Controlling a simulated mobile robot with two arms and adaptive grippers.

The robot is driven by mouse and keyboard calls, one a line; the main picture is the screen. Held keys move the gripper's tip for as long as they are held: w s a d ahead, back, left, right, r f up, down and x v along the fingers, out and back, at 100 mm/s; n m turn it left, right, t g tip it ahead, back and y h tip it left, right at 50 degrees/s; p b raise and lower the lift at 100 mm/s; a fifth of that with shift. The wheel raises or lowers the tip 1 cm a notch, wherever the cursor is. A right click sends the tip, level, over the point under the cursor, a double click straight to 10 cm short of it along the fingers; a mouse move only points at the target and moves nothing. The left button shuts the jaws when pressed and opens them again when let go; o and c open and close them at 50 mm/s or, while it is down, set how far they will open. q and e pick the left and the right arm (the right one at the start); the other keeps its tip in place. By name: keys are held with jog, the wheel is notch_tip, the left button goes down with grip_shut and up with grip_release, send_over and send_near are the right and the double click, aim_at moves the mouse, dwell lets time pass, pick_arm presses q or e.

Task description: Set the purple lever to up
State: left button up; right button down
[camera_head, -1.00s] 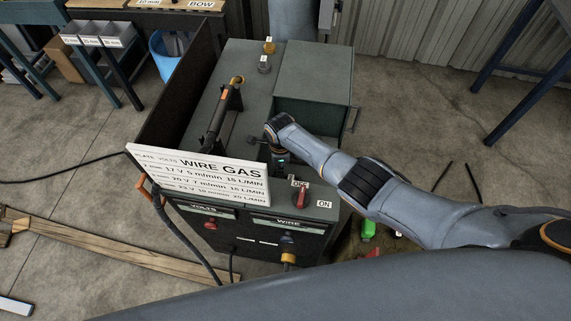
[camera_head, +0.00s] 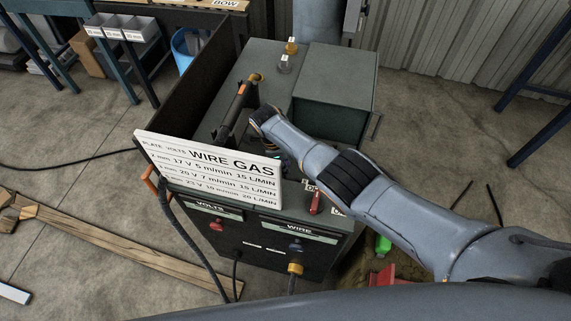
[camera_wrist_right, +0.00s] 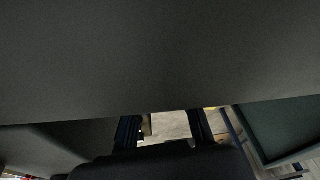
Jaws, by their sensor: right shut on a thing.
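The grey welding machine (camera_head: 322,75) stands in the middle of the head view. I cannot make out a purple lever in either view; my arm and the sign cover part of the machine's top. A red lever (camera_head: 315,203) beside the OFF and ON labels is partly beside my arm. My right gripper (camera_head: 284,168) is low over the machine's top, behind the white sign, mostly hidden by the sign and my wrist. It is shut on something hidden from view. In the right wrist view its fingers (camera_wrist_right: 164,130) show beneath a large dark surface. My left gripper is out of view.
The white settings sign (camera_head: 210,168) stands at the machine's front edge, close to my gripper. A torch (camera_head: 236,108) lies on the top, beside a dark upright panel (camera_head: 190,95). A grey box (camera_head: 335,85) rises behind. Boards (camera_head: 130,250) lie on the floor at left.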

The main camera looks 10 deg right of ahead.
jog(key=c, duration=1.1)
grip_release()
jog(key=shift+a+r, duration=0.1)
jog(key=shift+r, duration=0.1)
jog(key=v, duration=0.3)
jog(key=d+v, duration=0.1)
jog(key=v, duration=0.2)
jog(key=d+v, duration=0.1)
jog(key=v, duration=0.2)
jog(key=shift+w+r, duration=0.1)
jog(key=shift+r, duration=0.45)
